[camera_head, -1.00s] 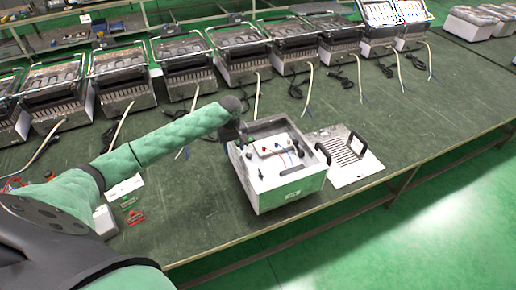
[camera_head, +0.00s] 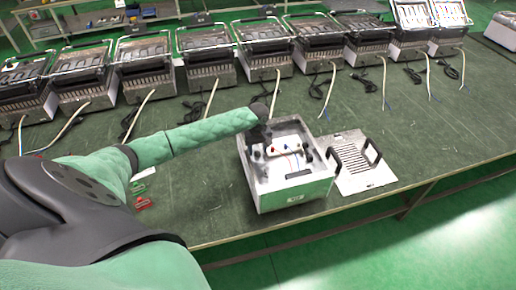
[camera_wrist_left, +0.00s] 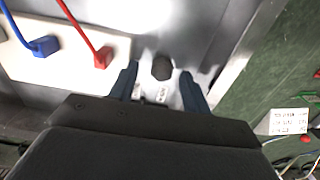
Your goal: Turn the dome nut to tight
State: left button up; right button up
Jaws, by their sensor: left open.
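The dome nut (camera_wrist_left: 162,67) is a small dark rounded knob on the metal floor of the open heating unit, seen in the left wrist view. My left gripper (camera_wrist_left: 159,72) is open, with one blue-grey finger on each side of the nut. Whether the fingers touch it cannot be told. In the head view my left gripper (camera_head: 262,132) reaches into the left back corner of the open metal unit (camera_head: 292,193), and the nut cannot be made out there. My right gripper is not in view.
A white block with a blue connector (camera_wrist_left: 45,46) and a red connector (camera_wrist_left: 103,57) lies beside the nut. A slotted panel with black handles (camera_head: 358,165) lies right of the unit. Several grill units stand along the table's back. Small red parts (camera_head: 143,204) lie left.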

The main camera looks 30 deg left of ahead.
pick_arm(q)
jog(key=shift+s+a+f, duration=0.1)
jog(key=shift+a+f, duration=0.05)
jog(key=shift+f, duration=0.25)
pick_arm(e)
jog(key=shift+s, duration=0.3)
pick_arm(q)
jog(key=shift+c, duration=0.5)
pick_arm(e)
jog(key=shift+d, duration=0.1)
pick_arm(q)
jog(key=c, duration=0.9)
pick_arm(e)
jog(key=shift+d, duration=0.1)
